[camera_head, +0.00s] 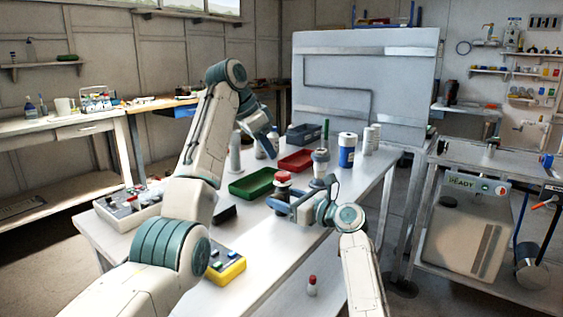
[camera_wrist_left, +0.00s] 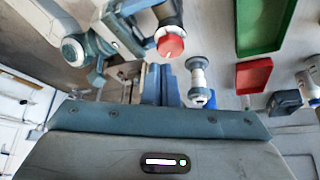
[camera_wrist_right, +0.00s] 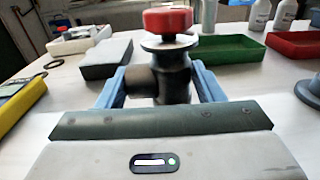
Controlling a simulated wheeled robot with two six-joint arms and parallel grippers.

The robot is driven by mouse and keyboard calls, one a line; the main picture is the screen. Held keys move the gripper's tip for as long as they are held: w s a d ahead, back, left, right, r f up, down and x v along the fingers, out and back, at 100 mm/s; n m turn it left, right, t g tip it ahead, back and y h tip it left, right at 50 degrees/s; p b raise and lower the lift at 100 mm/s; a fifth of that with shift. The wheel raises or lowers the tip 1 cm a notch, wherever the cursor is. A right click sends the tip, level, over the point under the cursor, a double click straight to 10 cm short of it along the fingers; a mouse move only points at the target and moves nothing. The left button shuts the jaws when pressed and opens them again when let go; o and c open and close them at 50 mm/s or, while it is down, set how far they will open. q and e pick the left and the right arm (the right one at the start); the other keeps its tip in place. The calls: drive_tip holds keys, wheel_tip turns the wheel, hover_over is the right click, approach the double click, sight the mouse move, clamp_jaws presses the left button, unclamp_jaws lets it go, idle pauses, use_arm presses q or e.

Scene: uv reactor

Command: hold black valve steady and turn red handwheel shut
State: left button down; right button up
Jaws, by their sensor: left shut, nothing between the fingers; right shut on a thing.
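The black valve (camera_wrist_right: 172,78) stands upright with a pale flange and a red handwheel (camera_wrist_right: 167,20) on top. The handwheel also shows in the head view (camera_head: 284,178) and the left wrist view (camera_wrist_left: 171,46). My right gripper (camera_wrist_right: 160,85) is shut on the black valve, with one blue finger at each side of its body, below the handwheel. My left gripper (camera_head: 270,152) is shut and empty above the table, behind and higher than the handwheel. In the left wrist view its blue fingers (camera_wrist_left: 160,72) are together, apart from the handwheel.
A green tray (camera_head: 251,182) and a red tray (camera_head: 297,160) lie behind the valve. A white-topped jar (camera_head: 321,163) and a blue canister (camera_head: 347,150) stand to the right. A yellow box (camera_head: 226,268) lies in front. A small red-capped bottle (camera_head: 312,286) stands near the front edge.

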sight(283, 176)
use_arm(q)
drive_tip(key=shift+f, duration=3.25)
drive_tip(key=shift+w+d, duration=0.2)
drive_tip(key=shift+w+a, duration=0.15)
drive_tip(key=shift+w, duration=0.05)
drive_tip(key=shift+w+a, duration=0.3)
drive_tip(key=shift+w, duration=0.7)
drive_tip(key=shift+a, duration=0.15)
